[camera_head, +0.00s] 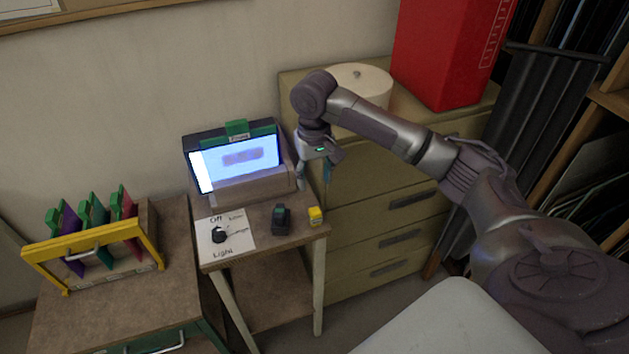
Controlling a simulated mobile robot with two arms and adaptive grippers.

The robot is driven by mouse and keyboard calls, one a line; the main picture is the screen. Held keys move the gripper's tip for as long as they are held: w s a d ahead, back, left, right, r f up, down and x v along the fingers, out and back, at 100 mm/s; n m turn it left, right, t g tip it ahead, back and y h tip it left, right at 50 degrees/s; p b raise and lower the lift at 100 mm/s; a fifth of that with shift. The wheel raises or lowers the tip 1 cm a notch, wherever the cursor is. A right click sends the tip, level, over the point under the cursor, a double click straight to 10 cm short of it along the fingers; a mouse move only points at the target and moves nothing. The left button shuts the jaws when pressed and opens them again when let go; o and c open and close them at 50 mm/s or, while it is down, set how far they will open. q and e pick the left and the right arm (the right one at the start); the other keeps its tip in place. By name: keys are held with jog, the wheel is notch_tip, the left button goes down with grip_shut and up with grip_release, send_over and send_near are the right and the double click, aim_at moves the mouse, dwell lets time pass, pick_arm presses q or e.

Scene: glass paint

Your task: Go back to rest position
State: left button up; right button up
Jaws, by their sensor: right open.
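My right arm comes in from the right side of the head camera view and bends down at its wrist. My right gripper (316,172) points down beside the right end of the lit screen box, over the edge of the small table. It is open, and I see nothing between its fingers. Its fingers are small and partly hidden by the wrist. My left gripper is not in view.
A small table (285,243) holds the lit box (240,155), a light-switch card (238,243), a dark device (281,218) and a yellow block (315,215). A yellow rack (95,240) with coloured panels stands left. A drawer cabinet (385,215) bears a red container (445,50) and white drum (362,80).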

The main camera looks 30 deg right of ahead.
dwell(0.3)
jog(key=s+a+f+n+t+y, duration=0.1)
jog(key=s+a+f+n, duration=0.2)
jog(key=s+a+f, duration=0.5)
jog(key=s+a+f+n+t+y, duration=0.1)
jog(key=s+a+f+n+t, duration=0.15)
jog(key=s+a+f, duration=0.55)
jog(key=s+d+r+h, duration=0.2)
jog(key=s+d, duration=0.2)
jog(key=s, duration=0.6)
notch_tip(320, 180, down, 26)
jog(key=s+g, duration=0.1)
jog(key=s, duration=0.1)
jog(key=s+d+f+g, duration=0.1)
jog(key=s+d+f, duration=0.2)
jog(key=s+f, duration=1.3)
jog(key=shift+s+b, duration=0.2)
jog(key=shift+b, duration=0.15)
